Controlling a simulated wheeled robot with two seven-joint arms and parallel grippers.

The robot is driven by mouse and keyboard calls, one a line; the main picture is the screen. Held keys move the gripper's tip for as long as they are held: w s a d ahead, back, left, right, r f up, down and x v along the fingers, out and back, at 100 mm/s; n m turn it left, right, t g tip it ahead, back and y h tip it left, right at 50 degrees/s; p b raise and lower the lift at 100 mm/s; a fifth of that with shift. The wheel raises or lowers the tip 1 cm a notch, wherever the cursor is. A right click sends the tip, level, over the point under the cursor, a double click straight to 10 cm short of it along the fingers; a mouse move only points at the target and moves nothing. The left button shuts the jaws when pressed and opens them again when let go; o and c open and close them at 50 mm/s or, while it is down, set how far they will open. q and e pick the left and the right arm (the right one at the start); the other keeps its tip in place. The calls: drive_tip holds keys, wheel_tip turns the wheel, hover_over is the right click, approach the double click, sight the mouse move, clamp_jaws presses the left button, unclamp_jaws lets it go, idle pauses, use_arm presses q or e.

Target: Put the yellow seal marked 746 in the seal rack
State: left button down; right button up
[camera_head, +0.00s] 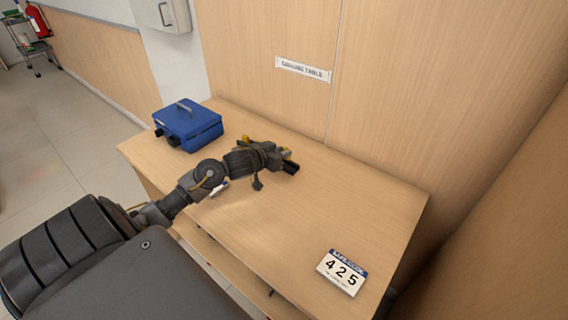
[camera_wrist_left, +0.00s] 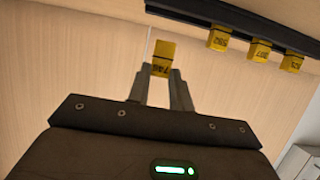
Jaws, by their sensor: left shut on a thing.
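The yellow seal (camera_wrist_left: 163,52) is pinched between the fingertips of my left gripper (camera_wrist_left: 160,75) in the left wrist view. Its dark marking looks like 746, small and turned. In the head view my left gripper (camera_head: 287,163) is over the back part of the table, near the wooden panel. A dark rail, the seal rack (camera_wrist_left: 190,14), runs across the top right of the wrist view, with several yellow seals (camera_wrist_left: 259,50) hanging from it. The held seal is apart from them, left of the row. The rack is outside the head view. My right gripper is not in view.
The wooden table (camera_head: 260,230) carries a blue cash box (camera_head: 188,125) at its back left and a white card reading 425 (camera_head: 342,271) at its front right. A sign (camera_head: 303,69) is on the panel behind. The table's middle is clear.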

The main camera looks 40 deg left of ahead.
use_arm(q)
drive_tip(key=shift+w+f, duration=0.75)
drive_tip(key=shift+f, duration=0.2)
drive_tip(key=shift+a+f, duration=0.1)
drive_tip(key=shift+f, duration=1.35)
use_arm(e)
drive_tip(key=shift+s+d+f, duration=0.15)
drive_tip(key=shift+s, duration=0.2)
use_arm(q)
drive_tip(key=shift+f, duration=0.2)
drive_tip(key=c, duration=1.3)
unclamp_jaws()
drive_tip(key=shift+o, duration=0.2)
